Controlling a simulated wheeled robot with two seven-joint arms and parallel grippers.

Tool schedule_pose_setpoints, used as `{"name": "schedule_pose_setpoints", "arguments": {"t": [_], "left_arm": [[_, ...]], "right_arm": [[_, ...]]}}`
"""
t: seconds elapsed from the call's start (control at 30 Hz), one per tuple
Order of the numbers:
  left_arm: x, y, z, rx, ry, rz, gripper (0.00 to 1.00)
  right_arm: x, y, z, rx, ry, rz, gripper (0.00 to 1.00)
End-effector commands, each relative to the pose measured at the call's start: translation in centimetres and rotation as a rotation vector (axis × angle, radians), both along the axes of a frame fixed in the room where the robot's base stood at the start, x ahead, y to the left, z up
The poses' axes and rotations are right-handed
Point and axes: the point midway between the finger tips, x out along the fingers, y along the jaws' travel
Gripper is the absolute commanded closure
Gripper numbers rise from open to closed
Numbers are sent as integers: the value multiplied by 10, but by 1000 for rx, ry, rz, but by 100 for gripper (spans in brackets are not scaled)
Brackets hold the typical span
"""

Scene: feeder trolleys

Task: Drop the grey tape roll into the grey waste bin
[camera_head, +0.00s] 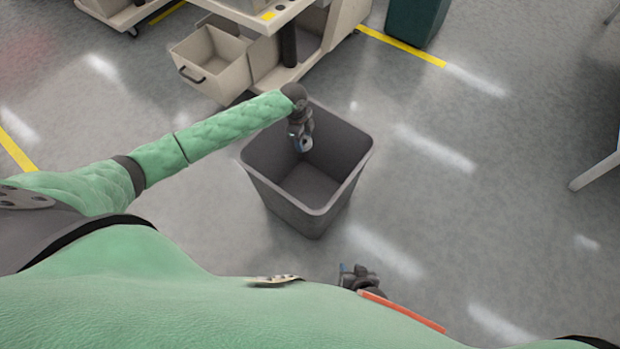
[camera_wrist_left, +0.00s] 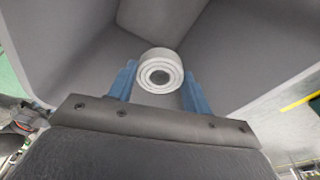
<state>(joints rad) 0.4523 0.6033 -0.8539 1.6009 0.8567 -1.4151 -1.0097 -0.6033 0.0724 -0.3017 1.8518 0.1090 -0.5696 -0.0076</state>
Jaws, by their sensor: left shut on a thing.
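The grey waste bin (camera_head: 310,209) stands open on the floor in the head view. Its inner walls also fill much of the left wrist view (camera_wrist_left: 230,45). My left gripper (camera_head: 302,143) reaches in over the bin's opening, near the far rim, pointing down. It is shut on the grey tape roll (camera_wrist_left: 160,71), which sits between the two blue fingers. In the head view the roll (camera_head: 306,144) is small and partly hidden by the gripper. My right gripper (camera_head: 352,274) is low at the bottom of the head view, and its fingers are mostly hidden.
A beige trolley (camera_head: 268,60) with an open drawer box (camera_head: 212,58) stands just behind the bin. A dark green bin (camera_head: 417,20) is at the top right. Yellow lines (camera_head: 405,46) mark the floor. The floor right of the bin is clear.

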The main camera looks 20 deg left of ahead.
Motion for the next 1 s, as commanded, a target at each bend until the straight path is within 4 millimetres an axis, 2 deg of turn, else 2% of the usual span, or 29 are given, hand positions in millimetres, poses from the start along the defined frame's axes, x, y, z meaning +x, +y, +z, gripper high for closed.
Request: {"name": "schedule_pose_setpoints", "arguments": {"t": [0.07, 0.1, 0.2, 0.57, 1.0], "left_arm": [[0, 0, 0, 0, 0, 0, 72], [0, 0, 0, 0, 0, 0, 45], [0, 0, 0, 0, 0, 0, 25], [0, 1, 4, 0, -1, 0, 25], [2, 9, 63, 0, -1, -1, 25]], "right_arm": [[0, 0, 0, 1, 1, 1, 64], [0, 0, 0, 1, 1, 1, 64], [-1, 1, 0, 1, 1, 1, 64], [-1, 1, 0, 1, 1, 0, 64], [1, 0, 6, 0, 3, 1, 64]]}}
